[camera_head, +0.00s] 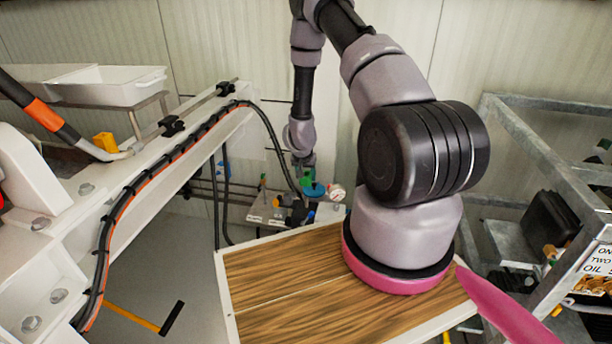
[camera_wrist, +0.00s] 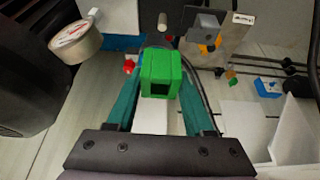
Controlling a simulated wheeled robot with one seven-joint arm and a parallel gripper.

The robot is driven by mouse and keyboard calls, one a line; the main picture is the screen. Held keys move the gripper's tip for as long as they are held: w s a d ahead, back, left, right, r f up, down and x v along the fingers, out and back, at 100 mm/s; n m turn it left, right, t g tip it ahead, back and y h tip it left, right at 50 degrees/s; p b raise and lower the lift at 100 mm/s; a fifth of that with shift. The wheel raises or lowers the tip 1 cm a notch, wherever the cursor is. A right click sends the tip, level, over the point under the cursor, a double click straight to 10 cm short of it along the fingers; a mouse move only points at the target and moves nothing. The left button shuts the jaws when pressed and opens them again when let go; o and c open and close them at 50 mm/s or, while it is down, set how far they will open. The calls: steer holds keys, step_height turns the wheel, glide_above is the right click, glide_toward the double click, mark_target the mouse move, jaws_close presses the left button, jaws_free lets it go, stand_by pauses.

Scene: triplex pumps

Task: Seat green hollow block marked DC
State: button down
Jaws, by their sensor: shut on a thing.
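The green hollow block (camera_wrist: 160,72) is held between the two teal fingers of my gripper (camera_wrist: 162,80) in the wrist view. Its square dark opening faces the camera. No DC marking can be read on it. In the head view my gripper (camera_head: 306,172) is small and far off, above the cluster of fittings behind the wooden-topped table. The block cannot be clearly told apart from the fittings there. I cannot tell from these views whether the block touches anything beneath it. No seat for it can be clearly made out.
A white beam with cables (camera_head: 150,150) runs along the left. A metal rack (camera_head: 540,140) stands right. The wrist view shows a tape roll (camera_wrist: 76,42) and blue block (camera_wrist: 268,88).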

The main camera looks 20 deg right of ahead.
steer(key=shift+f, duration=0.1)
glide_above(306, 200)
steer(key=shift+w+d+f, duration=0.1)
steer(key=shift+f, duration=2.7)
steer(key=shift+f, duration=2.75)
steer(key=shift+c, duration=1)
jaws_free()
steer(key=shift+r, duration=0.2)
steer(key=v, duration=1)
steer(key=shift+s, duration=0.2)
steer(key=shift+r, duration=0.15)
